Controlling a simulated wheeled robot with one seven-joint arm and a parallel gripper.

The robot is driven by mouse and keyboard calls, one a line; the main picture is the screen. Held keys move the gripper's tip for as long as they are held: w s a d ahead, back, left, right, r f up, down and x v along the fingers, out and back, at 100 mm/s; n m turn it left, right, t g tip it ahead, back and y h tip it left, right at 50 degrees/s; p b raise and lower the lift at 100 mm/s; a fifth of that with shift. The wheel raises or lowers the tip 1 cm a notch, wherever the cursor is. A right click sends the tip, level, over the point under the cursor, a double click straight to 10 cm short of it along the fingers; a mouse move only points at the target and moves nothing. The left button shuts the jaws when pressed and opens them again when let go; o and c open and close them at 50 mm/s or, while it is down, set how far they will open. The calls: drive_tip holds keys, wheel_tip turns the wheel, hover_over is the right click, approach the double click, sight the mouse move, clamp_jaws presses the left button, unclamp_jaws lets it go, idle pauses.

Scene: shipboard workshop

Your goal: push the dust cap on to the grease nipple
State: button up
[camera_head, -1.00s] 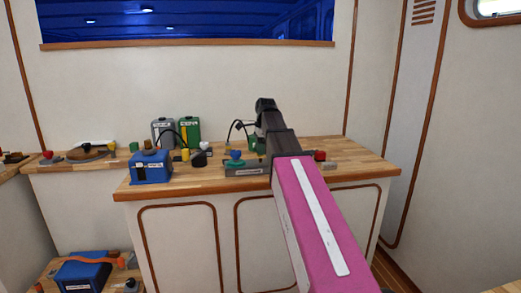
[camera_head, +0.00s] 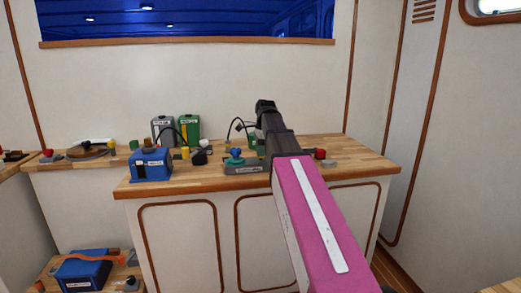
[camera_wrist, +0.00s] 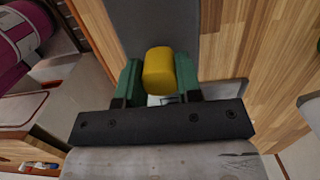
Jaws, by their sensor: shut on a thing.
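In the wrist view my gripper (camera_wrist: 158,80) has its green fingers closed on the sides of a yellow cylindrical cap (camera_wrist: 158,66), which I take to be the dust cap. The cap's rounded face is towards the camera. A dark grey slab (camera_wrist: 155,22) lies behind the cap. I cannot make out the grease nipple, and whether the cap touches anything beyond it is hidden. In the head view my arm reaches over the workbench (camera_head: 355,163), and the fingers and cap cannot be made out there.
A grey block with a blue knob (camera_head: 236,155) stands just left of my arm. A small red item (camera_head: 320,154) is to its right. Further left are a blue box (camera_head: 151,166), a green canister (camera_head: 189,128) and a grey canister (camera_head: 163,131). The bench's right end is clear.

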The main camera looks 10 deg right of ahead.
drive_tip(key=shift+f, duration=0.65)
drive_tip(key=o, duration=1)
drive_tip(key=r, duration=0.3)
drive_tip(key=d+r, duration=0.1)
drive_tip(key=r, duration=0.6)
drive_tip(key=shift+d+r, duration=0.15)
drive_tip(key=shift+r, duration=0.2)
